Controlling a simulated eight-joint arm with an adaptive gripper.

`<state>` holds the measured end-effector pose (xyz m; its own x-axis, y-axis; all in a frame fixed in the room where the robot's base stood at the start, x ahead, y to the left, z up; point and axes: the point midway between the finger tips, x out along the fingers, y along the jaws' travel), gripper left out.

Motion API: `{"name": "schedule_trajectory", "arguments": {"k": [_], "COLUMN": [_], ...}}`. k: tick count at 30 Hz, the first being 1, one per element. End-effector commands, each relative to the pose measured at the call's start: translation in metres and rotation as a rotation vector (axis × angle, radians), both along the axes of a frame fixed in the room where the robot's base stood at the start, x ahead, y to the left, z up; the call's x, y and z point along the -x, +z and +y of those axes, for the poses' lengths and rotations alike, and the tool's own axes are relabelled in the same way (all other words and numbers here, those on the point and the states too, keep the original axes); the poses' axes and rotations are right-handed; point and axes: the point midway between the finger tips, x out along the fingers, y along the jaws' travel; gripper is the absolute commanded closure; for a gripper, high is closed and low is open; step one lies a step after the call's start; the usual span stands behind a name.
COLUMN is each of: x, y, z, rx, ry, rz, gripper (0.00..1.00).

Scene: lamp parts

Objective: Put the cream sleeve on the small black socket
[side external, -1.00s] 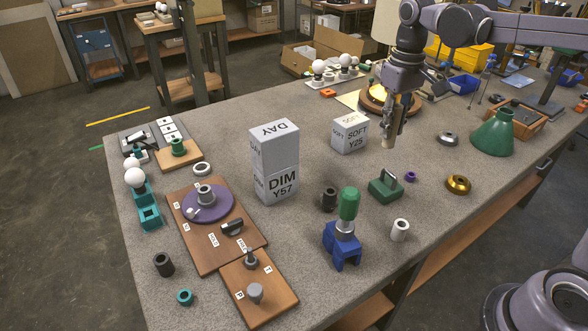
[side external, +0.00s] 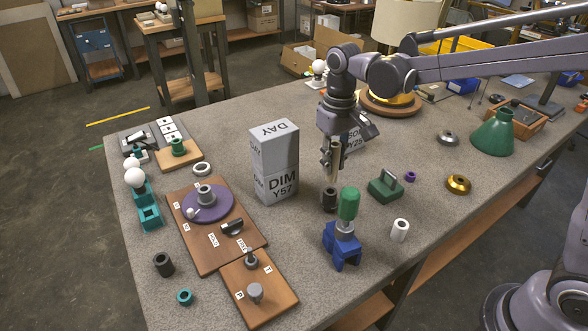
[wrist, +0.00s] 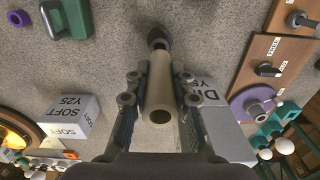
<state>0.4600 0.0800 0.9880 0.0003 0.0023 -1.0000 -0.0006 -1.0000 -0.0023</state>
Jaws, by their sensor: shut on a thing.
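My gripper (side external: 333,160) is shut on the cream sleeve (side external: 334,172), a long pale tube held upright. In the wrist view my gripper (wrist: 158,78) has a finger on each side of the cream sleeve (wrist: 159,98). The small black socket (side external: 329,202) stands on the table directly under the sleeve in the side view. The black socket (wrist: 157,36) also shows just beyond the sleeve's far end in the wrist view. The sleeve's lower end is close to the socket's top; I cannot tell whether they touch.
A blue stand with a green-handled tool (side external: 346,225) is close in front of the socket. Stacked DAY and DIM boxes (side external: 276,165) stand to its left, a green block (side external: 386,188) to its right. A white tube (side external: 400,230) and another black cylinder (side external: 163,264) stand apart.

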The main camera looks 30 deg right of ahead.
Motion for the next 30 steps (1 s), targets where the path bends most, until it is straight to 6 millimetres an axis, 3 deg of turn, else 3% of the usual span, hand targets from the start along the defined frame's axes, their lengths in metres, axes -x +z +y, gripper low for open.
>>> {"name": "schedule_trajectory", "arguments": {"k": [7, 26, 27, 29, 30], "x": [0.0, 0.0, 0.0, 0.0, 0.0], "y": [-0.028, -0.038, -0.038, -0.038, -0.038], "z": [-0.001, -0.001, -0.001, -0.001, -0.001], "rx": [0.0, 0.0, 0.0, 0.0, 0.0], "ry": [0.0, 0.0, 0.0, 0.0, 0.0], "rz": [0.0, 0.0, 0.0, 0.0, 0.0], "gripper": [1.0, 1.0, 0.69, 0.55, 0.55]}}
